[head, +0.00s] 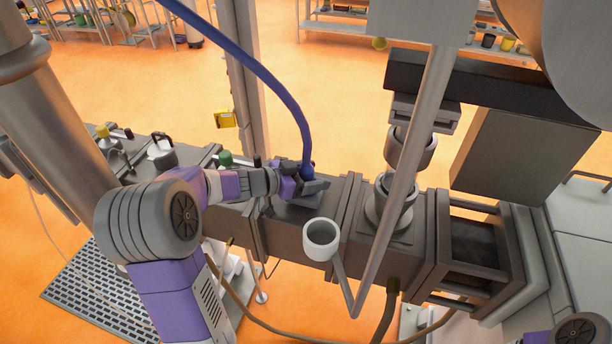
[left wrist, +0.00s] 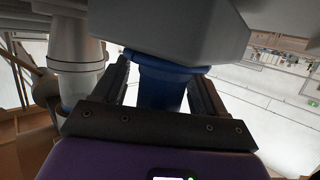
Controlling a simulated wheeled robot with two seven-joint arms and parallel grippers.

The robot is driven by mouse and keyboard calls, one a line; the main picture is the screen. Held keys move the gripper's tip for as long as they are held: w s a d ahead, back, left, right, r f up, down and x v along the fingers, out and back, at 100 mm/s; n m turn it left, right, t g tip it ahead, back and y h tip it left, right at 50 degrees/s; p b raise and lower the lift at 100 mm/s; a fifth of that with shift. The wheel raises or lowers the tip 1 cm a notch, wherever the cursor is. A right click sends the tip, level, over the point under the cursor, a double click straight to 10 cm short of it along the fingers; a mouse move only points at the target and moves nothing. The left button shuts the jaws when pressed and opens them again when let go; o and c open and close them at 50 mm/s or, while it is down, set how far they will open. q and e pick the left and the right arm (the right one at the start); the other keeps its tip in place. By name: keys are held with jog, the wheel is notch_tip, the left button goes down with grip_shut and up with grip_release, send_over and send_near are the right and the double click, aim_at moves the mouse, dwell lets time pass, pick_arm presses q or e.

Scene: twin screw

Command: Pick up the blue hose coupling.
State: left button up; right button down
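The blue hose coupling (head: 308,170) is at the lower end of a blue hose (head: 262,72), upright on top of the long grey machine body. My left gripper (head: 298,186) is at the coupling, reaching in from the left. In the left wrist view the coupling (left wrist: 160,88) stands between the two fingers of my left gripper (left wrist: 162,95). Narrow bright gaps show between the fingers and its lower part, so the gripper looks open around it. A grey block hides the upper part there. My right gripper is out of view.
A grey cup-shaped funnel (head: 321,238) on a bent pipe stands just right of my left gripper. Grey cylindrical fittings (head: 391,200) rise further right. A green-capped fitting (head: 225,158) and a lidded pot (head: 161,152) are to the left. A vertical post (head: 243,110) stands behind.

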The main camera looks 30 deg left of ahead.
aim_at(312, 166)
pick_arm(q)
jog(key=c, duration=1.1)
notch_tip(312, 166, up, 10)
jog(key=p, duration=0.3)
jog(key=shift+p, duration=0.4)
jog(key=shift+r+p, duration=3.05)
jog(key=shift+p, duration=0.75)
